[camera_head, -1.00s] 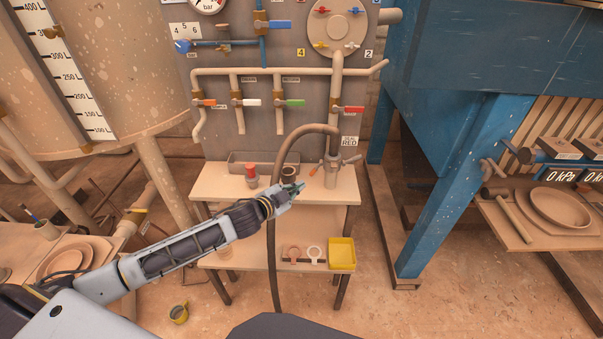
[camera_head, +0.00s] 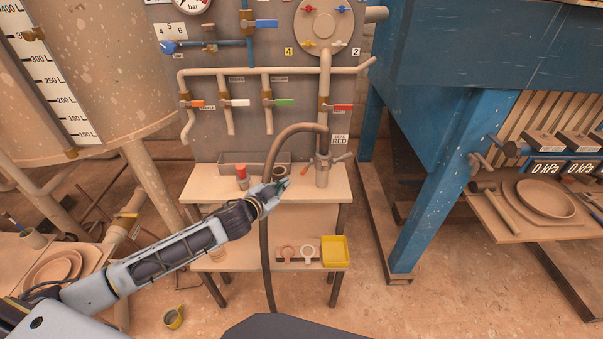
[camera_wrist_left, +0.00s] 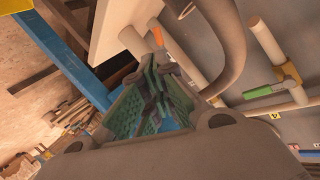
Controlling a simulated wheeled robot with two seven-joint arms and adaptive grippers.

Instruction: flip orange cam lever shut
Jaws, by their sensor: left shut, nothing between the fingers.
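The orange cam lever (camera_head: 306,169) is small in the head view and sticks out to the left of the coupling at the foot of the standing pipe (camera_head: 323,177). A brown arm sticks out on the coupling's right side. My left gripper (camera_head: 283,179) is shut and empty, a little left of the lever and lower in the picture, apart from it. The hose (camera_head: 265,240) hangs by its wrist. My right gripper is not in view.
The bench top (camera_head: 210,186) carries a red-capped item (camera_head: 241,174) and a grey tray (camera_head: 240,157). A yellow bin (camera_head: 334,240) sits on the lower shelf. The valve panel (camera_head: 225,130) stands behind; a blue frame leg (camera_head: 440,200) is at the right.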

